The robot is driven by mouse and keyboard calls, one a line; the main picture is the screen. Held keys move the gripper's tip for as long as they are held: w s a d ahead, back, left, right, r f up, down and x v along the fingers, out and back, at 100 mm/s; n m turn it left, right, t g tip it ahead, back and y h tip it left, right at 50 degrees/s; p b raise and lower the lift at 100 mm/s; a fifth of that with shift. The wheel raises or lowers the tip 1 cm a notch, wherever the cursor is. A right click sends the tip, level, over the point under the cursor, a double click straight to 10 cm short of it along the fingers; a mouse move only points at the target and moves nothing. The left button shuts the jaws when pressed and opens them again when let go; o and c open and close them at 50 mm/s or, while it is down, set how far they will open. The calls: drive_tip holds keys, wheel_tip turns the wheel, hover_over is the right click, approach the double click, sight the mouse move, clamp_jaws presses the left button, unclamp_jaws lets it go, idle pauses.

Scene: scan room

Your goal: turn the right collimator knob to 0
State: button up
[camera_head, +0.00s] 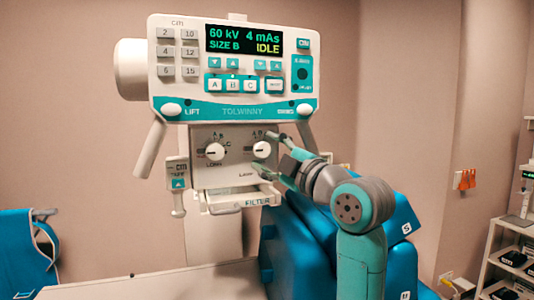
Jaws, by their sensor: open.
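The right collimator knob (262,149) is a white round dial on the grey collimator face (232,178), below the main console. Small markings sit above it; I cannot read which one it points to. The left collimator knob (215,152) is a similar white dial to its left. My gripper (272,155) is open at the right side of the right knob, with one finger above and one below it. I cannot tell whether the fingers touch the knob. My arm comes in from the lower right.
The console (235,113) above shows 60 kV, 4 mAs, SIZE B and IDLE. A filter drawer (243,199) juts out below the collimator. Handles (149,150) hang on both sides. A table (160,283) lies below, and shelves (512,262) stand at the right.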

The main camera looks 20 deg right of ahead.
drive_tip(key=v, duration=1.1)
drive_tip(key=shift+s, duration=0.2)
